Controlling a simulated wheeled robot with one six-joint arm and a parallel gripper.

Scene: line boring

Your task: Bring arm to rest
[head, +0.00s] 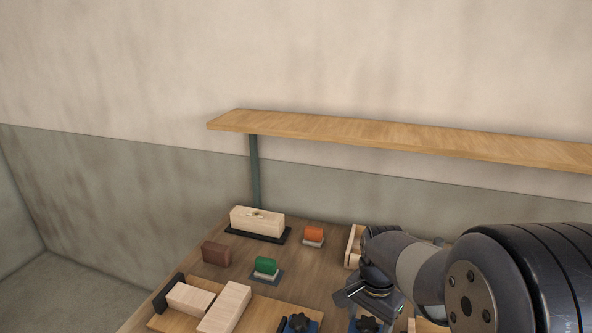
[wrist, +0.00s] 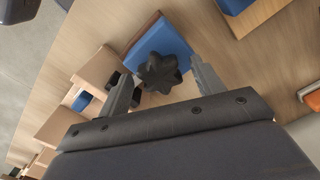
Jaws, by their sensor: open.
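My gripper shows in the wrist view (wrist: 162,68) with its two fingers spread apart and nothing held between them. A black star knob (wrist: 162,72) on a blue block (wrist: 149,35) appears between and beyond the fingers; I cannot tell the gap to it. In the head view my gripper (head: 368,297) is at the lower right, pointing down over the workbench (head: 325,272), partly hidden by my own arm. A black knob (head: 367,323) shows just below it at the bottom edge.
A wooden shelf (head: 400,137) runs along the wall above the bench. A pale block on a dark base (head: 257,222), a brown block (head: 216,254), a green piece (head: 266,265) and an orange piece (head: 313,233) stand on the left. Another black knob (head: 298,322) is left of my gripper.

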